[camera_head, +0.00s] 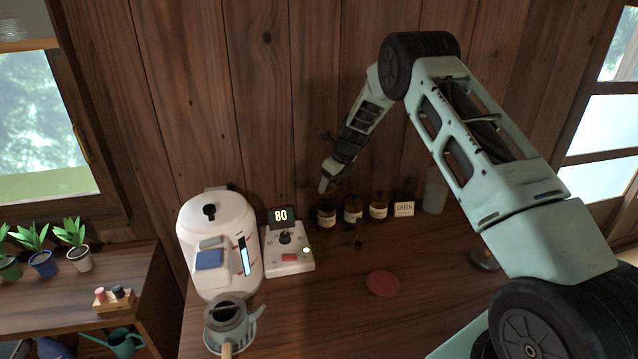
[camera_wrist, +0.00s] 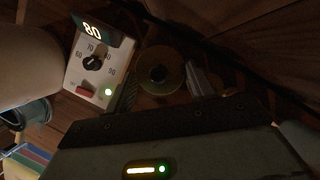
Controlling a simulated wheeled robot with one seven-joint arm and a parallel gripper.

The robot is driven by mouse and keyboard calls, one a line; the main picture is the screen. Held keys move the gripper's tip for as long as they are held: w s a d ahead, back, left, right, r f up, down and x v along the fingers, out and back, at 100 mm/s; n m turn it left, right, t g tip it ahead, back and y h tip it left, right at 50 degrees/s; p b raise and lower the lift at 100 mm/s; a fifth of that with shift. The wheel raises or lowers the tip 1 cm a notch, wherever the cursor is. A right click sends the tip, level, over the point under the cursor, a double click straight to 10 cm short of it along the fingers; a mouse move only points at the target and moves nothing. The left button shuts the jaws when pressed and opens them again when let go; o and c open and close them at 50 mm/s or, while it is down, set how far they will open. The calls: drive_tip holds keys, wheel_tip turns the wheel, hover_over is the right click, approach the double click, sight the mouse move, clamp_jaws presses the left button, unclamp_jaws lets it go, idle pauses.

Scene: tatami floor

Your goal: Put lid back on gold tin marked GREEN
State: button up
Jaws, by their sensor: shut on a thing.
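A label reading GREEN (camera_head: 404,209) is legible at the right end of a row of small containers at the back of the counter. Three dark round tins (camera_head: 353,210) with pale labels stand left of it; their words are too small to read. My gripper (camera_head: 325,184) is above the leftmost tin, left of the GREEN label. In the wrist view my gripper (camera_wrist: 162,86) is shut on a round, dull gold thing with a dark centre, seemingly a lid (camera_wrist: 147,85). In the head view the held thing is too small and dark to make out.
A white kettle-like machine (camera_head: 213,225) and a control box (camera_head: 288,250) showing 80 stand left. A grey teapot (camera_head: 230,322) is in front. A red disc (camera_head: 383,284) lies on the open counter (camera_head: 330,310). A greenish cylinder (camera_head: 435,192) stands right of the label.

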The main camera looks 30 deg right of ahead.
drive_tip(key=shift+f+b, duration=1.85)
drive_tip(key=shift+f, duration=0.35)
drive_tip(key=shift+f+b, duration=0.35)
drive_tip(key=shift+f, duration=0.65)
drive_tip(key=shift+p, duration=0.35)
drive_tip(key=shift+f, duration=0.15)
idle(0.4)
drive_tip(key=o, duration=1.5)
drive_tip(key=shift+c, duration=0.2)
drive_tip(key=shift+p, duration=0.3)
